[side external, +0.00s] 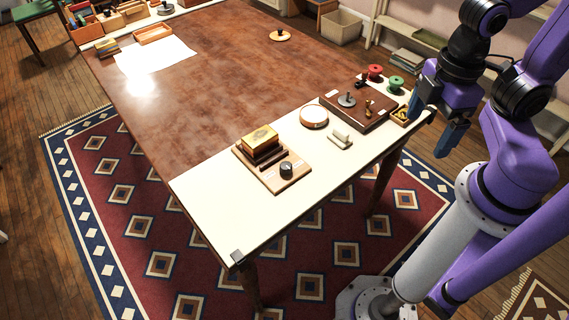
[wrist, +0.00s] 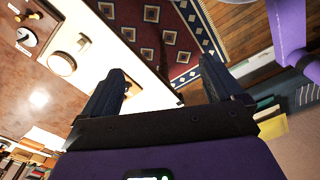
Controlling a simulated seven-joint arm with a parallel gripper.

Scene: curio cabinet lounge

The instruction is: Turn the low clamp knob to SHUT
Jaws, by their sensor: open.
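The black clamp knob (side external: 287,168) stands on a light wooden board (side external: 290,184) on the pale strip of the table. Small white labels lie by it, too small to read. A brass-coloured block on dark layers (side external: 260,142) sits behind it on the same board. The knob's exact pointing direction is unclear. My gripper (side external: 433,118) is open and empty, off the table's right end, well away from the knob. Its two blue fingers also show in the wrist view (wrist: 165,85), spread apart. A board with dials or labels shows cut off at that view's upper left (wrist: 27,38).
Right of the knob board stand a round wooden-rimmed dish (side external: 314,117), a white block (side external: 340,137) and a dark tray (side external: 358,113) with small fittings. Red (side external: 375,72) and green (side external: 396,84) spools stand behind. The strip's near left end is mostly clear.

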